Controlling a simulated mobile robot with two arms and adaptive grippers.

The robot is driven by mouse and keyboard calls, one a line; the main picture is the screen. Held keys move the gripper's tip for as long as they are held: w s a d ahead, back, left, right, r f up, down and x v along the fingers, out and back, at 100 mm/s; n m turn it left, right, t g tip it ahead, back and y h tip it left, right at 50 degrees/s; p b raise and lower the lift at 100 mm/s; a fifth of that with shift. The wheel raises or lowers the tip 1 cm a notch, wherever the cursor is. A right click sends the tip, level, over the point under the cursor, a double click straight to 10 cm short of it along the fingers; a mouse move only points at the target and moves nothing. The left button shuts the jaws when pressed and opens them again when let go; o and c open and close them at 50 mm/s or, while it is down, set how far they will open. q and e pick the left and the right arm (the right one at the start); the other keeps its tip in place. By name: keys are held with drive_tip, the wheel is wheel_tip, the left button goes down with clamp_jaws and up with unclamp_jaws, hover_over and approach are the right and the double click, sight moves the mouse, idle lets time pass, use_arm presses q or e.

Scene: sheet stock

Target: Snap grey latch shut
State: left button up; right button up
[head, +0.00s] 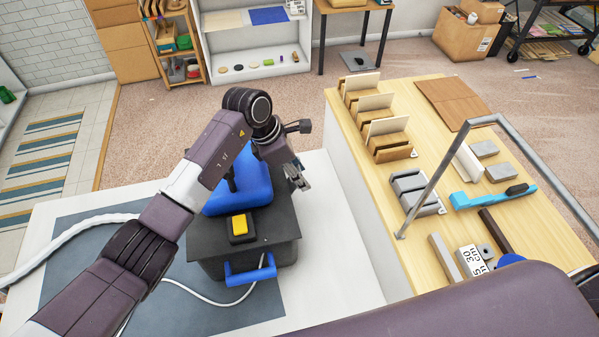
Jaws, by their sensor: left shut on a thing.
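A dark grey box-shaped machine (218,250) stands on the white table, with a blue upper part (250,185), a yellow button (239,225) and a blue handle (250,272) at its front. My left gripper (297,178) points down at the right rear edge of the machine, beside the blue part. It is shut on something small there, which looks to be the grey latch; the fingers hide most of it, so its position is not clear. My right gripper is out of view.
A dark mat (75,262) lies under the machine, with a white hose (75,229) at left. Bare floor lies behind the table.

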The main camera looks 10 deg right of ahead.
use_arm(q)
drive_tip(key=shift+a+f+h+b, duration=0.1)
drive_tip(key=shift+a+h+b, duration=0.75)
drive_tip(key=shift+b, duration=1.35)
drive_tip(key=shift+d+r+h+b, duration=0.1)
drive_tip(key=shift+r+h+b, duration=0.15)
drive_tip(key=shift+h+b, duration=0.2)
drive_tip(key=shift+r, duration=0.1)
drive_tip(key=o, duration=1.2)
wheel_tip(320, 180, up, 10)
